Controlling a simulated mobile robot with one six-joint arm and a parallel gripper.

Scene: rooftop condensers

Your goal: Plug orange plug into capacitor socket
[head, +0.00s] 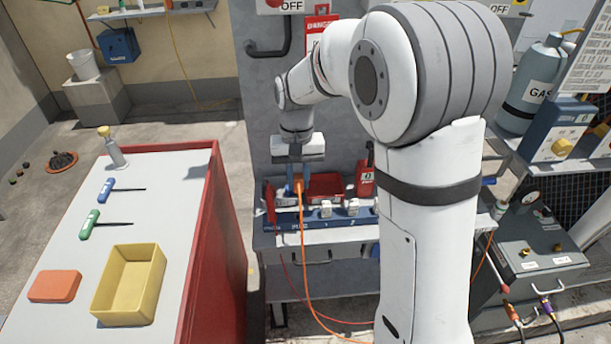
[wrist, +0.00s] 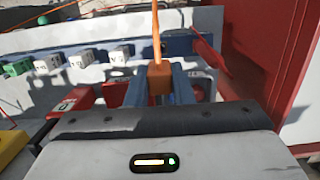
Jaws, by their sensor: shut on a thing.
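The orange plug (wrist: 159,75) is between the two blue fingers of my gripper (wrist: 160,88) in the wrist view, with its orange cable (wrist: 156,30) running away from it. In the head view the orange plug (head: 298,184) shows at my gripper (head: 297,187), above the shelf in front of the grey cabinet, and its cable hangs down in front. The gripper is shut on the plug. I cannot make out which socket is the capacitor socket. A blue rail (head: 310,220) with several white blocks (head: 326,209) lies just below and right of the gripper.
A red bin (head: 325,187) and a red bottle-like item (head: 365,175) stand close right of the gripper. A red-sided workbench (head: 200,225) on the left holds a yellow tray (head: 128,310), an orange block (head: 54,286) and two screwdrivers. A gas cylinder (head: 530,85) stands at right.

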